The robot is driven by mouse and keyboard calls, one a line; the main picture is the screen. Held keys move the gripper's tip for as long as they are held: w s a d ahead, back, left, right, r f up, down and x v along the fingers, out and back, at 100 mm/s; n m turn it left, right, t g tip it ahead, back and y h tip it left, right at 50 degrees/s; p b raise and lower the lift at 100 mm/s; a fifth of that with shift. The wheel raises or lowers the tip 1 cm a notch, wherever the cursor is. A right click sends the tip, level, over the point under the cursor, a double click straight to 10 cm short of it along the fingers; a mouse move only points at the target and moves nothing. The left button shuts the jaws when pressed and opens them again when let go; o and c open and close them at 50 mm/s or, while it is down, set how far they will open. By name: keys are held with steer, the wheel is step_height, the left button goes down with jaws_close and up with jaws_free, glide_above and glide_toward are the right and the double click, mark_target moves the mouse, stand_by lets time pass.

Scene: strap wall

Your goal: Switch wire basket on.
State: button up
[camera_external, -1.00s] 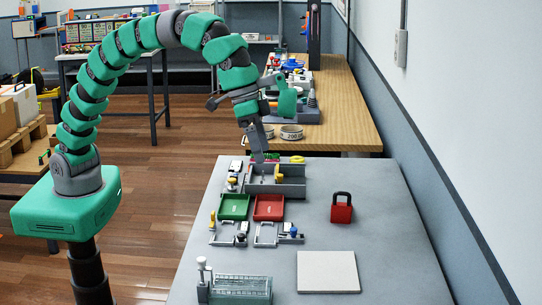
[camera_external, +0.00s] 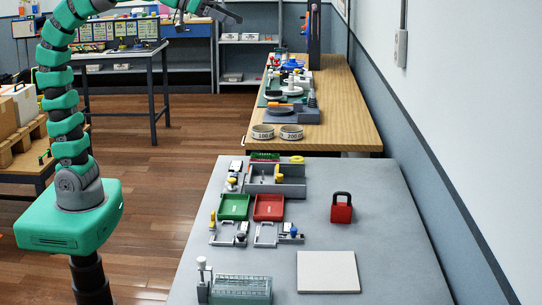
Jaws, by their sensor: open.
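I cannot pick out a wire basket or its switch with certainty. My gripper (camera_external: 232,15) is high at the top edge of the external view, open and with nothing seen between its fingers. It is in the air, well apart from the grey table (camera_external: 380,215). On that table are a green tray (camera_external: 234,207), a red tray (camera_external: 269,208) and small latch-like fixtures (camera_external: 229,234), with more fixtures (camera_external: 278,234) to their right. A grey box with yellow parts (camera_external: 276,182) stands behind the trays. Small details are too small to read.
A red padlock-shaped block (camera_external: 341,208), a pale square plate (camera_external: 328,272) and a clear rack (camera_external: 241,289) stand on the grey table. Two round labelled weights (camera_external: 276,132) are on the wooden bench (camera_external: 340,110) behind. A wall (camera_external: 450,110) bounds the right side.

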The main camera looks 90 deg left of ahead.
steer(key=s+a+r+t+y+b, duration=0.1)
steer(key=s+a+r+t, duration=0.1)
steer(key=s+a+r, duration=0.2)
steer(key=s+a, duration=0.1)
steer(key=s, duration=0.2)
steer(key=shift+r, duration=0.35)
